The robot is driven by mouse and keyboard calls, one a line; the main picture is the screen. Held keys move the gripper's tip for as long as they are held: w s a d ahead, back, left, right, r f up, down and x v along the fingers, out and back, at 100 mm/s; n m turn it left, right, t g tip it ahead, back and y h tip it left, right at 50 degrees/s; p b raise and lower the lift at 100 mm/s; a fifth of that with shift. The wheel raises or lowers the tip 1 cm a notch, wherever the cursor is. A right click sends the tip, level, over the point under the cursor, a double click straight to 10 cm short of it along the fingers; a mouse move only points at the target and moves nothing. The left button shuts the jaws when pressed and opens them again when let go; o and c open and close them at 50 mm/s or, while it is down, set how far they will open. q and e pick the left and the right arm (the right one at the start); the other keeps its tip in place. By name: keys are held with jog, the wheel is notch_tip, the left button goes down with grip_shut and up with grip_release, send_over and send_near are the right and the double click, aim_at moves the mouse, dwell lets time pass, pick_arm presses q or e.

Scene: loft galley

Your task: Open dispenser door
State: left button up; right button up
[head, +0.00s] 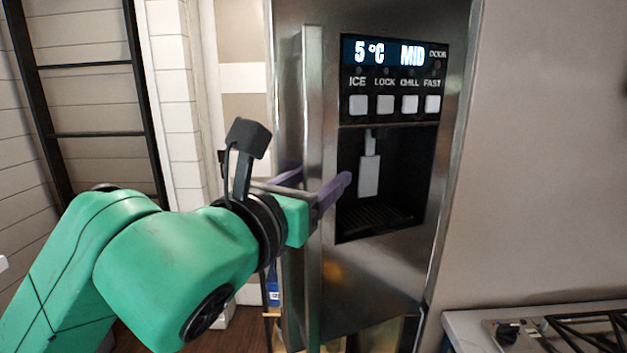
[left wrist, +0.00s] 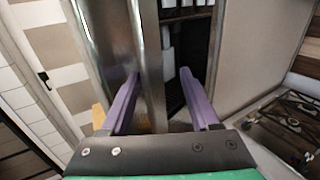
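The dispenser door (head: 375,285) is the tall steel front of a fridge, with a dark dispenser recess and a lit panel. It looks shut in the head view. Its long vertical bar handle (head: 312,130) runs down its left side and also shows in the left wrist view (left wrist: 151,60). My left gripper (head: 318,182) has its two purple fingers apart, one on each side of the handle. In the left wrist view the gripper (left wrist: 160,78) is open, with the left finger close to the bar and a gap on the right. Contact cannot be told. My right gripper is out of view.
The dispenser recess (head: 365,212) with a white lever lies just right of the handle. A counter with a stove (head: 560,335) is at the lower right. A black ladder-like frame (head: 95,65) stands at the left. The wall right of the fridge is bare.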

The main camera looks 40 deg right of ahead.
pick_arm(q)
jog(key=shift+a+f, duration=0.15)
jog(key=shift+a, duration=0.2)
jog(key=b+v, duration=0.5)
jog(key=v, duration=0.9)
jog(key=shift+s+b, duration=0.15)
jog(key=shift+b, duration=0.2)
jog(key=shift+d, duration=0.15)
